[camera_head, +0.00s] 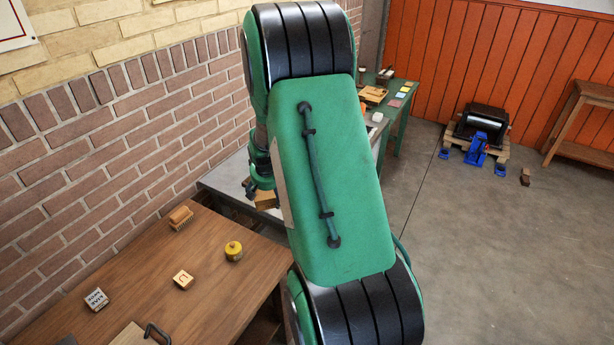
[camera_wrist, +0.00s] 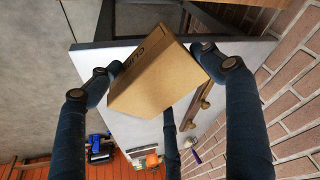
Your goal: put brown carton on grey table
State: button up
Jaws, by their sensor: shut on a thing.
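The brown carton (camera_wrist: 155,75) is between the two fingers of my gripper (camera_wrist: 160,66) in the wrist view. In the head view only part of the carton (camera_head: 266,200) shows, below my gripper (camera_head: 259,186), beside my large green arm link. The grey table (camera_head: 222,178) is by the brick wall, partly hidden by my arm. Its pale top (camera_wrist: 140,128) lies behind the carton in the wrist view. I cannot tell whether the carton touches it.
A brown wooden table (camera_head: 215,275) in front holds a brush (camera_head: 181,217), a yellow round item (camera_head: 233,251) and small blocks. A green table (camera_head: 398,115) with small items stands beyond. A black and blue machine (camera_head: 482,128) sits on a pallet.

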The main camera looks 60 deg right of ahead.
jog(key=shift+s+d, duration=0.6)
jog(key=shift+d, duration=0.15)
jog(key=shift+f, duration=2.5)
jog(key=w+d, duration=0.3)
jog(key=w, duration=0.1)
jog(key=w+d+f+b, duration=0.1)
jog(key=w+d, duration=0.3)
jog(key=w+d+b, duration=0.1)
jog(key=w+d, duration=0.2)
jog(key=d, duration=0.1)
jog(key=shift+w+f, duration=0.25)
jog(key=shift+w, duration=0.15)
jog(key=shift+f+b, duration=0.6)
jog(key=shift+f, duration=1.2)
